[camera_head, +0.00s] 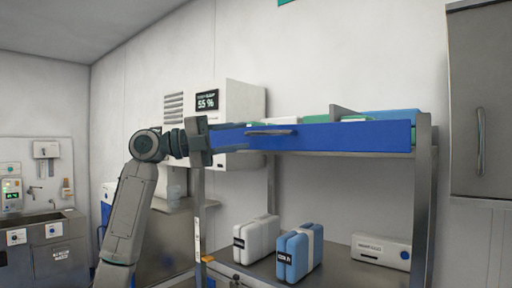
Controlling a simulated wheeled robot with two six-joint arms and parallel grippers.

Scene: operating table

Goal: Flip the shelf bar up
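The shelf bar (340,137) is a long blue panel with a grey handle (271,132) left of its middle. It runs along the front of the upper shelf, its broad face towards me. My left gripper (238,149) is at the bar's left end, with its dark wrist overlapping that end and its fingers low against the blue face. I cannot tell whether the fingers touch the bar, or whether they are open or shut. My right gripper is out of view.
Green and blue packs (385,115) show above the bar. On the lower shelf stand a white case (256,240), a blue case (299,252) and a white box (381,251). A metal post (422,205) bounds the rack at right. A white wall unit (236,103) is behind.

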